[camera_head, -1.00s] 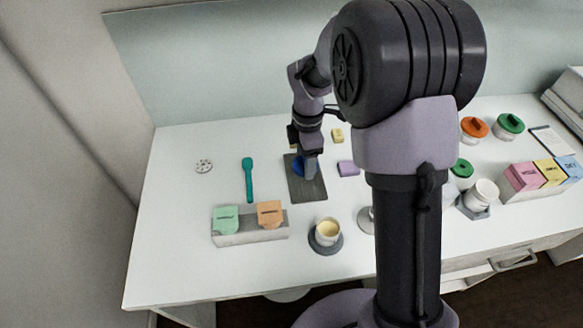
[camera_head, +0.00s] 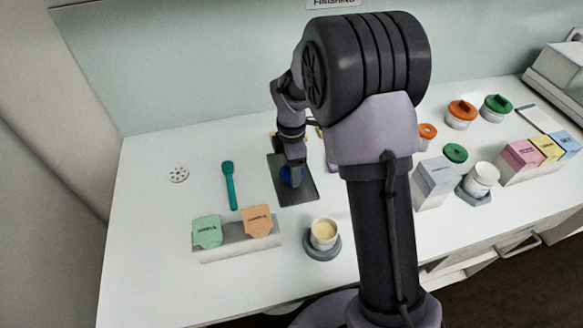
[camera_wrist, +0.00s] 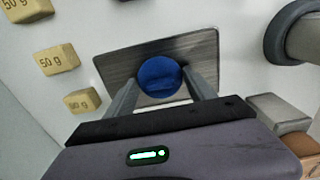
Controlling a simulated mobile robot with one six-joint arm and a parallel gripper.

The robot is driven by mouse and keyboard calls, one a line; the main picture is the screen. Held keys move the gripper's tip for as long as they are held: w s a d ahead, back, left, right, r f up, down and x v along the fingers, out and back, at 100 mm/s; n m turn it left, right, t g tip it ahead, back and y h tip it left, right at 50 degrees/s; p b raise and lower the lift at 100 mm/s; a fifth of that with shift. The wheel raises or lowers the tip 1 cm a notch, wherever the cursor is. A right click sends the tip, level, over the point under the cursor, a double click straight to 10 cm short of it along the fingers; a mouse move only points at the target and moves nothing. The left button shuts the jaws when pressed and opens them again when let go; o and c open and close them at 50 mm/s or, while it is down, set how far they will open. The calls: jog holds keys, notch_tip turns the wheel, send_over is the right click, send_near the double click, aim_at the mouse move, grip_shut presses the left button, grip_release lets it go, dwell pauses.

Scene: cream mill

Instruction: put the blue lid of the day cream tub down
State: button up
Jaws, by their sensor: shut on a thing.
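The blue lid (camera_head: 291,177) is a small round disc over the dark grey mat (camera_head: 303,196). My gripper (camera_wrist: 162,76) is shut on the lid (camera_wrist: 159,77), with one finger on each side of it. The mat (camera_wrist: 120,66) fills the background behind the lid in the wrist view. I cannot tell whether the lid touches the mat or is just above it. An open tub of pale cream (camera_head: 324,234) stands on a round grey base (camera_head: 322,249), to the right and nearer the front.
A teal spatula (camera_head: 230,185) and a holed white disc (camera_head: 179,174) lie left of the mat. A grey rack (camera_head: 237,247) with green and orange pieces stands in front. Several yellow 50 g blocks (camera_wrist: 57,60) sit beside the mat. The left table front is clear.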

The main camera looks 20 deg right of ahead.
jog(key=o, duration=1.3)
jog(key=shift+f, duration=0.1)
jog(key=shift+r, duration=0.3)
jog(key=s+a+r+m+t+p, duration=0.1)
jog(key=s+r+m+p, duration=0.15)
jog(key=r, duration=0.75)
jog(key=s+r+m+t+p, duration=0.15)
jog(key=s+r+m, duration=0.25)
jog(key=r, duration=0.7)
jog(key=s+a+r+m+t+y, duration=0.1)
jog(key=s+r+m, duration=0.1)
jog(key=s+m, duration=0.6)
jog(key=s+a+r+m+t+y, duration=0.1)
jog(key=s+a+r+m+t, duration=0.1)
jog(key=s+m, duration=0.6)
jog(key=s, duration=0.2)
jog(key=shift+s+r+p, duration=0.3)
jog(key=shift+r, duration=0.05)
